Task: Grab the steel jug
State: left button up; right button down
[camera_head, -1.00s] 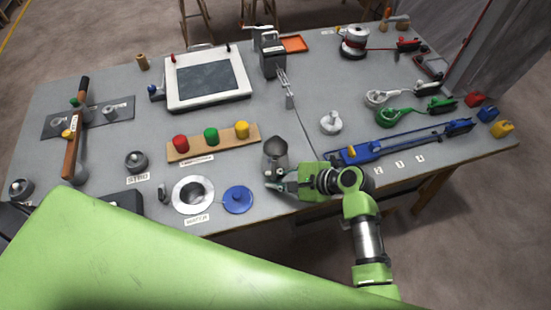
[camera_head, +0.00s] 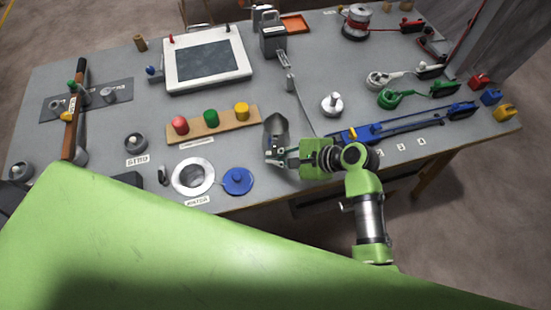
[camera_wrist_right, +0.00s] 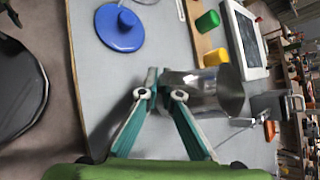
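The steel jug (camera_head: 277,127) is near the front middle of the grey table. In the right wrist view, the shiny jug (camera_wrist_right: 218,92) is just right of the fingertips, its mouth turned to the right of the picture. My right gripper (camera_head: 279,157) is at the jug's near side. In the wrist view, its fingertips (camera_wrist_right: 158,82) have come together on a grey part of the jug, seemingly the handle, which they mostly hide. I cannot tell whether the jug's base touches the table. My left gripper is not in view.
A blue lid (camera_head: 237,181) and a round white-rimmed dish (camera_head: 193,176) lie left of the jug. A wooden peg board (camera_head: 196,130) is behind them. A white knob-topped piece (camera_head: 332,105) and a long blue tool (camera_head: 400,127) are to the right.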

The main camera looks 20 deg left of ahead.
jog(key=s+d+r+b, duration=0.1)
jog(key=s+d+r, duration=0.6)
jog(key=d+r, duration=0.4)
jog(key=shift+d, duration=0.35)
jog(key=shift+s+d, duration=0.1)
dwell(1.1)
